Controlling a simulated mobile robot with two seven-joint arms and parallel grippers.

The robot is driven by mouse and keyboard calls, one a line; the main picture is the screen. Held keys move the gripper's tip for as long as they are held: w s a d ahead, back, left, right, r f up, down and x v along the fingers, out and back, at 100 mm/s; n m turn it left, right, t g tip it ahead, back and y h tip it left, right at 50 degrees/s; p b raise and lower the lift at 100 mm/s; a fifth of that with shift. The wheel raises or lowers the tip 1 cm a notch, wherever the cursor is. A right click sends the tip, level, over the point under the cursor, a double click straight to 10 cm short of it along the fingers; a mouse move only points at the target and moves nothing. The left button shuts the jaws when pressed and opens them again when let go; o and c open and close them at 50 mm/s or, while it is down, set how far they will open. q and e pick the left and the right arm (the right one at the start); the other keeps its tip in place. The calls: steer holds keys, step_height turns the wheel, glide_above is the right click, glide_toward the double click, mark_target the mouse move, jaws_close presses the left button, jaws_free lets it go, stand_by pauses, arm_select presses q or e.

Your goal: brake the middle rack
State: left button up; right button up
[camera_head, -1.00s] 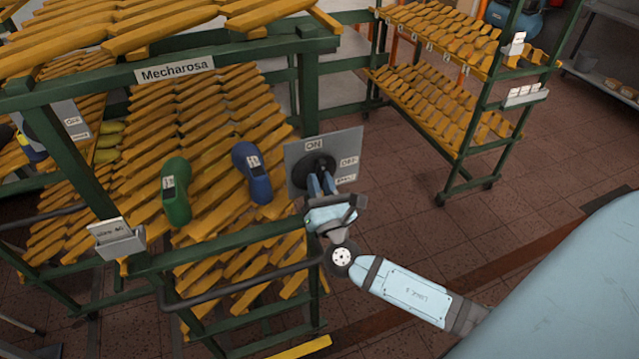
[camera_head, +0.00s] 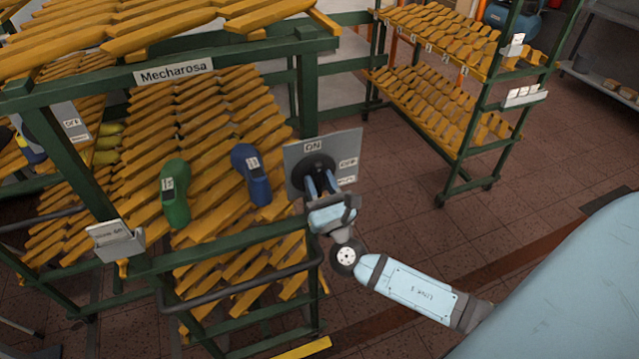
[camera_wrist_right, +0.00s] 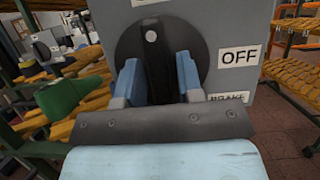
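The rack labelled Mecharosa (camera_head: 174,72), with a green frame and yellow slats, fills the left and middle of the head view. A grey switch panel (camera_head: 350,145) with ON, OFF and BRAKE labels stands at its right post. Its round black knob (camera_head: 312,163) also fills the upper middle of the wrist view (camera_wrist_right: 125,50); its white-dotted end points up towards ON. My right gripper (camera_head: 322,184) is at the knob. In the wrist view its blue fingers (camera_wrist_right: 158,82) straddle the raised black grip; dark surfaces hide whether they touch it. My left gripper is out of view.
A green shoe last (camera_head: 175,195) and a blue one (camera_head: 250,175) rest on the slats. A black rail (camera_head: 240,287) runs along the front. Another rack (camera_head: 440,90) stands at the back right. Brown tiled floor (camera_head: 410,210) is clear between them.

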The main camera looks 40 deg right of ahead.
steer(key=shift+o, duration=0.6)
steer(key=shift+f, duration=0.1)
steer(key=shift+s, duration=0.1)
steer(key=shift+s+a+f, duration=0.1)
steer(key=shift+s+f, duration=0.1)
steer(key=shift+s, duration=0.05)
steer(key=b+v, duration=0.4)
steer(key=v, duration=0.9)
steer(key=shift+b, duration=0.4)
steer(key=shift+r, duration=0.1)
